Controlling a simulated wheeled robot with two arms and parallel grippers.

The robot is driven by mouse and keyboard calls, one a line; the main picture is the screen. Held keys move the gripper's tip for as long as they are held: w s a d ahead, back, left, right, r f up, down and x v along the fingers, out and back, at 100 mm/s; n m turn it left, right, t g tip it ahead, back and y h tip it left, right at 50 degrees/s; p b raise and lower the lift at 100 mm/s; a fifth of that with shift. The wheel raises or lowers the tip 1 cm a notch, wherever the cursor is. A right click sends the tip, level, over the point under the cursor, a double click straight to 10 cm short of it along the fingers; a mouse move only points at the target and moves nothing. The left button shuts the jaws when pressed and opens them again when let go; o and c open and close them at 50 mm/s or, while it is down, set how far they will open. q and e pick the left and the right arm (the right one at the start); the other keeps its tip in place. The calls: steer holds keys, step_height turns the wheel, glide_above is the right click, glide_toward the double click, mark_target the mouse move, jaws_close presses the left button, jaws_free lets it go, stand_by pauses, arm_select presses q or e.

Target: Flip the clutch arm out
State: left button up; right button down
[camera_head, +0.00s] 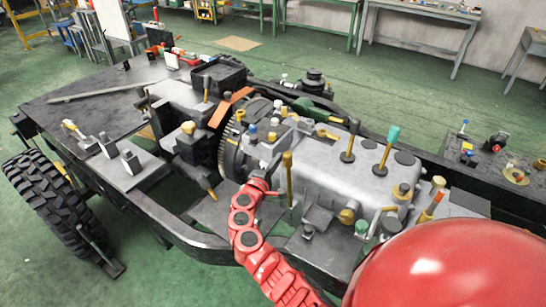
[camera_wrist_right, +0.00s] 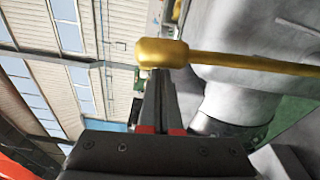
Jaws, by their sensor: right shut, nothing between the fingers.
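My right gripper (camera_head: 273,190) reaches in beside the grey gearbox housing (camera_head: 330,165). In the right wrist view its two dark fingers (camera_wrist_right: 160,78) are closed together with nothing between them. A gold lever with a thick rounded knob (camera_wrist_right: 162,53) lies across the wrist view just past the fingertips; I cannot tell whether they touch. In the head view an upright gold lever (camera_head: 288,175) stands just right of the gripper, and it looks like the same one. Which lever is the clutch arm is not marked. My left gripper is out of view.
The black chassis frame (camera_head: 190,235) surrounds the gearbox, with a large tyre (camera_head: 48,205) at left. Several other levers, including one with a teal knob (camera_head: 393,134), rise from the housing. Workbenches (camera_head: 425,15) stand at the back. Green floor (camera_head: 165,280) is open at lower left.

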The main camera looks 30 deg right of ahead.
steer(key=shift+s, duration=0.1)
stand_by(0.3)
steer(key=s+d+m+b, duration=0.2)
steer(key=s+m+b, duration=0.1)
steer(key=s+b, duration=0.2)
steer(key=s+d+f+m+b, duration=0.1)
steer(key=s+d+m+b, duration=0.2)
steer(key=s+b, duration=0.2)
steer(key=shift+s+f+m+h+b, duration=0.15)
steer(key=shift+s+m+h+b, duration=0.2)
steer(key=shift+s, duration=0.85)
steer(key=shift+d+f, duration=0.1)
steer(key=shift+d, duration=0.05)
